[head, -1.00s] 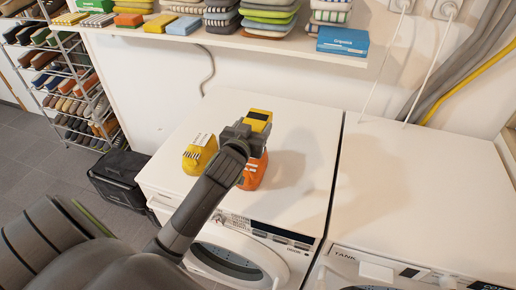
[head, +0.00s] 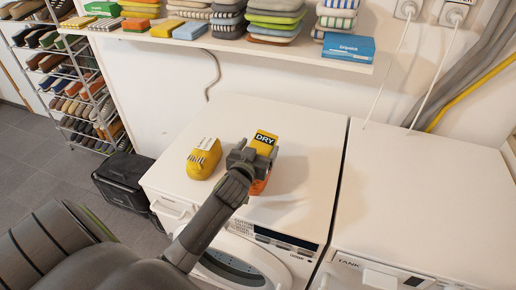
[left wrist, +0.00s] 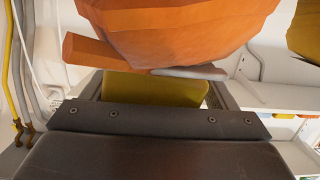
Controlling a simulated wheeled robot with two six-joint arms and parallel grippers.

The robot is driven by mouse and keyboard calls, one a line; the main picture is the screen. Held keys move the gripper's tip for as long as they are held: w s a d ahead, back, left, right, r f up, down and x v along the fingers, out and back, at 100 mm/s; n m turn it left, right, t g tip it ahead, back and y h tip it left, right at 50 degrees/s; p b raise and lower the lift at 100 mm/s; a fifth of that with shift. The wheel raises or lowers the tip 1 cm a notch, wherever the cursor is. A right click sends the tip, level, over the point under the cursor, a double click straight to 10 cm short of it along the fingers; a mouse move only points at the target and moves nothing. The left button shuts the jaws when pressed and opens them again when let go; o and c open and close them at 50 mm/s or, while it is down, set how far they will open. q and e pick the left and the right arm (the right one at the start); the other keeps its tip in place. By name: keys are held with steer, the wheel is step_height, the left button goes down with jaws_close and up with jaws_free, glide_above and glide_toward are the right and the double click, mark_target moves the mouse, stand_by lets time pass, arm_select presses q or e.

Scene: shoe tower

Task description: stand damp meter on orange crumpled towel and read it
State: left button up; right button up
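The damp meter (head: 264,143) is yellow, and its dark display now reads "DRY" in the head view. My left gripper (head: 244,158) is shut on it over the left washing machine. The orange crumpled towel (head: 259,187) lies on that machine, mostly hidden behind my gripper. In the left wrist view the orange towel (left wrist: 190,28) fills the top, and the meter's yellow body (left wrist: 155,88) sits between the fingers. The meter's grey end (left wrist: 190,72) appears to touch the towel. My right gripper is not in view.
A yellow crumpled towel (head: 203,160) with a white label lies left of my gripper. The left machine's top (head: 310,150) is otherwise clear. A shelf (head: 250,45) with folded towels and a blue box (head: 348,47) runs behind. The right machine's top (head: 430,190) is empty.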

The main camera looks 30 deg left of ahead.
arm_select(q)
steer(key=shift+o, duration=0.3)
steer(key=shift+r, duration=0.1)
steer(key=b+v, duration=0.1)
steer(key=v, duration=1.1)
